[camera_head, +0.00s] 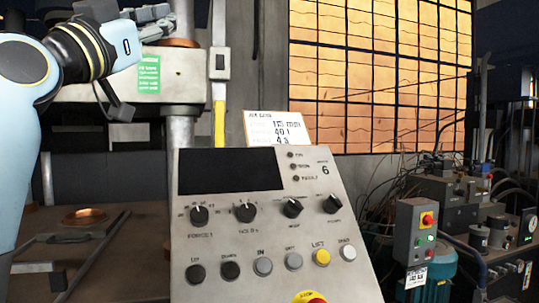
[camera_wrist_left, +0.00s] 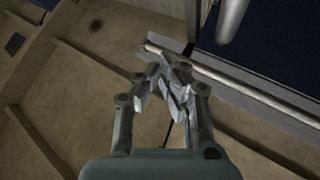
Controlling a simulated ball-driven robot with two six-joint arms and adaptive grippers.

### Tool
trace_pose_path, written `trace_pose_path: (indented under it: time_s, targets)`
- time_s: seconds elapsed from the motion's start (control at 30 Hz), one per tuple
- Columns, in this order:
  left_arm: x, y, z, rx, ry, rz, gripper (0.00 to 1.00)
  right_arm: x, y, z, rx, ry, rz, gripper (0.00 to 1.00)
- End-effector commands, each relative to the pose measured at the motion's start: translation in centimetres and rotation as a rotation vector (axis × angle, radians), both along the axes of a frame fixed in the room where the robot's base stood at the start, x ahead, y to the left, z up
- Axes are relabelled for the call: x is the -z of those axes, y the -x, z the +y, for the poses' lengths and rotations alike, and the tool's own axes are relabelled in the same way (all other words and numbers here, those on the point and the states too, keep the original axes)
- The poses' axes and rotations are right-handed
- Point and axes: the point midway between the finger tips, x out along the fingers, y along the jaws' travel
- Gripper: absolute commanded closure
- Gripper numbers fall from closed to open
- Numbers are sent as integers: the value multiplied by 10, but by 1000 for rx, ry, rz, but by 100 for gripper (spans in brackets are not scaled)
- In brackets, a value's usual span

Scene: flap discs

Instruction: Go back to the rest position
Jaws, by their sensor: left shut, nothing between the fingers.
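My left gripper (camera_head: 152,22) is at the top left of the head view, on the blue-and-grey arm that comes in from the left. It is raised in front of the machine's pale head block, by the vertical column. In the left wrist view its fingers (camera_wrist_left: 172,78) are closed together with nothing held. My right gripper is in neither view. A copper-coloured round disc (camera_head: 83,217) lies on the brown bench at the left, well below the left gripper.
A sloped control panel (camera_head: 262,230) with knobs, buttons and a dark screen stands in the centre. A small switch box (camera_head: 416,232), cables and machinery crowd the right. A bar handle (camera_head: 72,238) lies on the bench (camera_head: 125,262). Wooden boards (camera_wrist_left: 60,90) show in the left wrist view.

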Motion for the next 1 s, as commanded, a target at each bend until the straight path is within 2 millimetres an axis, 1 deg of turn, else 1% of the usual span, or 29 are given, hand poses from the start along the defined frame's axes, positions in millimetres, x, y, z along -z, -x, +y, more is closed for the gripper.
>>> trace_pose_path:
  time_s: [0.03, 0.17, 0.27, 0.37, 0.47, 0.57, 0.67, 0.7, 0.77, 0.8, 0.87, 0.9, 0.97, 1.0]
  targets:
    - [9, -2, 0, -1, -6, 24, 100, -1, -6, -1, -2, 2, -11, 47]
    - [34, -5, 0, -3, -20, 89, 100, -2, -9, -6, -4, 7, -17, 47]
    - [57, -7, 1, -7, -33, 152, 100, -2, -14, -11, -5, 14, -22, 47]
    - [87, -9, 2, -11, -47, 233, 100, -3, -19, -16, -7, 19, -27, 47]
    - [123, -8, 4, -19, -62, 329, 100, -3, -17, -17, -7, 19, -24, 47]
    - [167, -3, 7, -28, -78, 449, 100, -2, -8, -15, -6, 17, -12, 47]
    - [223, 8, 13, -46, -97, 601, 100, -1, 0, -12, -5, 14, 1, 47]
    - [249, 16, 16, -57, -105, 677, 100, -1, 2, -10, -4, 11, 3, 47]
    - [293, 33, 23, -78, -117, 806, 100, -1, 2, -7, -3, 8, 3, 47]
    - [324, 48, 29, -96, -124, 899, 100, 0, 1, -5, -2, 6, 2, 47]
    - [366, 74, 38, -129, -133, 1037, 100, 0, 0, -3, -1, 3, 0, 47]
    - [392, 93, 44, -152, -137, 1126, 100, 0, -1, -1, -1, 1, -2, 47]
    - [425, 122, 54, -189, -144, 1246, 100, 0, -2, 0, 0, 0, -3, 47]
    - [443, 140, 60, -214, -148, 1319, 100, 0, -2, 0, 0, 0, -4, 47]
